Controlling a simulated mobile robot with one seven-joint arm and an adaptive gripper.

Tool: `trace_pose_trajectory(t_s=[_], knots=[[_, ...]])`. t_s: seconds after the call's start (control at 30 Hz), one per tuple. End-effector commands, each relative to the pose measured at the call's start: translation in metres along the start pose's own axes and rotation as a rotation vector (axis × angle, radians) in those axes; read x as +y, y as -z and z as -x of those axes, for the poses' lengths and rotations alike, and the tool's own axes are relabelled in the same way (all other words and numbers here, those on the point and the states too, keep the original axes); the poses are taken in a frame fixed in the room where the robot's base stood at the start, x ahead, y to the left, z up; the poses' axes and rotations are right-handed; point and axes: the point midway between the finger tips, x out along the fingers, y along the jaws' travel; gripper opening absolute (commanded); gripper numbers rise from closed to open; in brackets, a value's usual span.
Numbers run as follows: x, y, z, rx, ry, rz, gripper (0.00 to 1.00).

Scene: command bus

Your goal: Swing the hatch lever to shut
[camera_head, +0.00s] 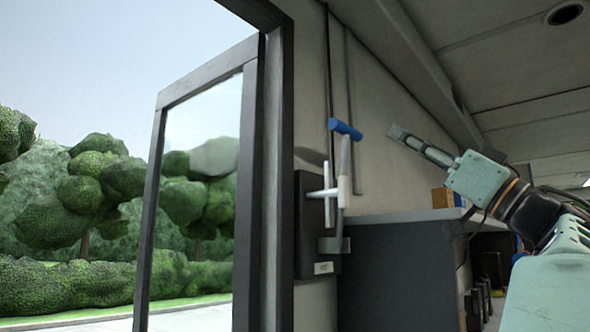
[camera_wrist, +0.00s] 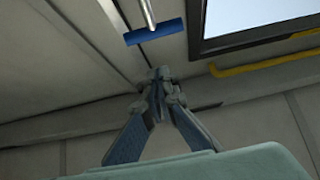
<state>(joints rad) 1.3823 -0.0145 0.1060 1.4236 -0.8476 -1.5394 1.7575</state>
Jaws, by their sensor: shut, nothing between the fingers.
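The hatch lever (camera_head: 342,165) is a pale metal arm with a blue cross grip (camera_head: 345,130) at its top, mounted on a dark plate (camera_head: 308,235) beside the door frame. The lever stands nearly upright in the head view. In the wrist view the blue grip (camera_wrist: 155,32) and part of the lever's rod (camera_wrist: 148,10) show at the top. My gripper (camera_head: 395,132) is shut and empty, to the right of the blue grip and apart from it in the head view. In the wrist view my gripper (camera_wrist: 155,75) points up the picture, below the blue grip.
A framed glass door (camera_head: 205,180) stands open at the left, with trees outside. A dark-sided counter (camera_head: 400,275) is below my gripper, with a brown box (camera_head: 442,198) on top. A yellow rail (camera_wrist: 265,66) runs near a window in the wrist view.

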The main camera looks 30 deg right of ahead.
Motion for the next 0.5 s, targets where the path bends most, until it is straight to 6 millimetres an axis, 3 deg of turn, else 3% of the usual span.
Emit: trace_pose_trajectory(t_s=[0.03, 0.2, 0.5], knots=[[0.0, 0.003, -0.014, 0.0, 0.002, 0.001, 0.0], [0.001, 0.0, -0.046, 0.001, 0.0, -0.001, 0.0], [0.001, -0.026, -0.067, 0.001, -0.001, 0.0, 0.0]])
